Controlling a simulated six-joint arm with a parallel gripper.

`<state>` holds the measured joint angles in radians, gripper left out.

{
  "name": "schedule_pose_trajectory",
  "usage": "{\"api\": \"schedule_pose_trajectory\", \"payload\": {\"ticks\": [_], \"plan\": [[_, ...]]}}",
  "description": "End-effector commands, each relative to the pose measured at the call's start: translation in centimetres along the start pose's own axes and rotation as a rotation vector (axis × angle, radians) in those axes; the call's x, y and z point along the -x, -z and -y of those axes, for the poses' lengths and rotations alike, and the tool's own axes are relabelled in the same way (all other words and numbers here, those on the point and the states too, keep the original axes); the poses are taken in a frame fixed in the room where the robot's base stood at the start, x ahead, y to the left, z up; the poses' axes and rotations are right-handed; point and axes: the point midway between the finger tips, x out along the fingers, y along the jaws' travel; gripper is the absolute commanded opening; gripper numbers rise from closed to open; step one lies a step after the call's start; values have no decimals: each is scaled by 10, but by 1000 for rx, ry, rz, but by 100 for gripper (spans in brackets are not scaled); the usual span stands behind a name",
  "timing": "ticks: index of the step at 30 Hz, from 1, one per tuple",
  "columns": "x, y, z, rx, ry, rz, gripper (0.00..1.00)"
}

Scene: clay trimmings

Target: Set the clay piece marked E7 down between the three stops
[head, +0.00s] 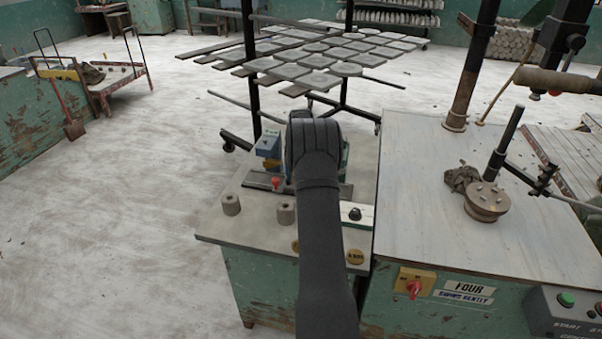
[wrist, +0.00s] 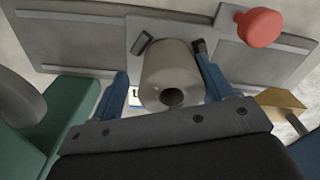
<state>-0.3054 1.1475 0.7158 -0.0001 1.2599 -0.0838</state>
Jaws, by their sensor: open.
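A grey clay cylinder with a hole in its end (wrist: 172,72) is between the two blue fingers of my gripper (wrist: 161,64) in the wrist view. The fingers are spread, with a gap visible at the left; contact at the right is unclear. The cylinder is over a light plate (wrist: 134,32). A small dark block (wrist: 143,43) beside its upper left looks like one stop; I cannot make out all three. No E7 mark is readable. In the head view my arm hides the gripper and this piece.
Two other clay cylinders stand on the bench, left (head: 231,204) and nearer my arm (head: 286,214). A red knob (wrist: 260,27) rises close to the plate. A blue box (head: 268,146) stands behind. The bench's front left is clear.

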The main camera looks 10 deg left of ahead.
Motion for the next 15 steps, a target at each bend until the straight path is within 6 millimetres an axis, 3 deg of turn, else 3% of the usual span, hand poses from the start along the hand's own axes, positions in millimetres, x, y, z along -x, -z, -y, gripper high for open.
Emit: {"api": "schedule_pose_trajectory", "payload": {"ticks": [1, 5, 8, 15], "plan": [[-15, -8, 1, 4, 0, 31, 76], [-9, -8, 2, 5, 0, 32, 76], [5, -7, 2, 5, 1, 30, 76], [62, -4, 1, 3, 1, 21, 76]]}}
